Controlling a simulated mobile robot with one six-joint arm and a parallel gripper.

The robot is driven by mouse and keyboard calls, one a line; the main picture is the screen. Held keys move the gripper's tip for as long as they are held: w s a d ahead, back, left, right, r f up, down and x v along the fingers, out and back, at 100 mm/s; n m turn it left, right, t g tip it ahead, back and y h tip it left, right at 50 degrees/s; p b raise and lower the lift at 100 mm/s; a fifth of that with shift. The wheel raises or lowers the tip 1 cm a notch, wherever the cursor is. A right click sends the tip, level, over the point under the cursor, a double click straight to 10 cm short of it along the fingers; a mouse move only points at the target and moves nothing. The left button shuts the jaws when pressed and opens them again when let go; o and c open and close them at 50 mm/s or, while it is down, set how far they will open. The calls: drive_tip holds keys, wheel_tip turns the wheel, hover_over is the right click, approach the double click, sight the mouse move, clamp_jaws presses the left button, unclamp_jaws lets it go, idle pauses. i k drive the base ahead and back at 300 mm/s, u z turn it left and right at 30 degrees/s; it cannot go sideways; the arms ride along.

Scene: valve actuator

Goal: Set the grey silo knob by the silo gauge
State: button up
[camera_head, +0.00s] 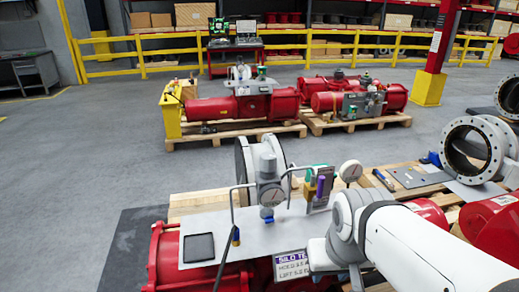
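A grey regulator with a grey knob (267,166) on top stands upright on the light metal plate of the red actuator in front. A round pale gauge (271,197) is on its front, and its reading is too small to tell. A blue part (267,213) sits below it. A sign reading "SILO TE..." (292,265) is on the front of this unit, partly covered by my arm. My white and grey arm reaches in from the lower right, with its wrist right of the regulator. My gripper cannot be made out in this view.
Thin grey pipes (233,215) run from the regulator. A black square (198,247) lies on the plate.

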sight(268, 161)
drive_tip(key=i, duration=0.95)
